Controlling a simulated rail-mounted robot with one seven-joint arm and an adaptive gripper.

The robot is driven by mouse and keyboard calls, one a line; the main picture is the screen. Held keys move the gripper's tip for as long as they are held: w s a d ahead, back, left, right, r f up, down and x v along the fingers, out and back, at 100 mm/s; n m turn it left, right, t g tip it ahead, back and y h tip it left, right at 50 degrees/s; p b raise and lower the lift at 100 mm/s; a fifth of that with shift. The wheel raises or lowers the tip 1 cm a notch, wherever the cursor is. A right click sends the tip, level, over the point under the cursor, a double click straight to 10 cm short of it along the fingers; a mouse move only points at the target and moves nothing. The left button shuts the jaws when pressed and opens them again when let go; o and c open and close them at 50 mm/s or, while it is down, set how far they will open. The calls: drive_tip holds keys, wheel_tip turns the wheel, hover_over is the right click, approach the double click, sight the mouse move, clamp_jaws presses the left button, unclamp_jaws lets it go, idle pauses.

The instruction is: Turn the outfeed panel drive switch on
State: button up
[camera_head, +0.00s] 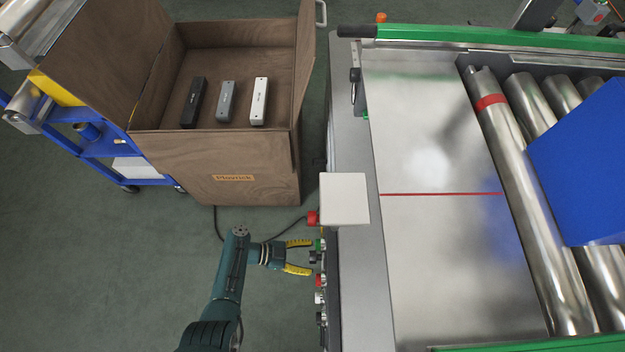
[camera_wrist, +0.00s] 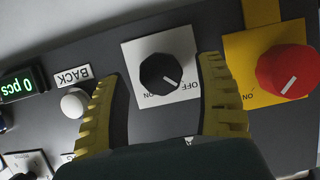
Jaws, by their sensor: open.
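A black rotary switch (camera_wrist: 160,74) with a white pointer line sits on a white plate (camera_wrist: 125,62) marked OFF and ON, the lettering upside down. The pointer line is turned toward the OFF mark. In the wrist view, my gripper (camera_wrist: 158,82) is open, with one yellow finger on each side of the switch; I cannot tell whether either touches it. In the head view, my gripper (camera_head: 300,256) is at the panel on the conveyor's left side, with its yellow fingers spread around a black knob (camera_head: 314,257).
A red knob (camera_wrist: 287,70) on a yellow plate is right of the switch. A white button (camera_wrist: 74,103) labelled BACK and a green display (camera_wrist: 16,86) reading 0 pcs are left. A white box (camera_head: 345,198) overhangs the panel. A wooden crate (camera_head: 215,170) stands behind; rollers (camera_head: 540,220) lie right.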

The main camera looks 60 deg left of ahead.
drive_tip(key=shift+x, duration=0.95)
drive_tip(key=shift+a, duration=0.1)
drive_tip(key=shift+s, duration=0.1)
drive_tip(key=c, duration=1.2)
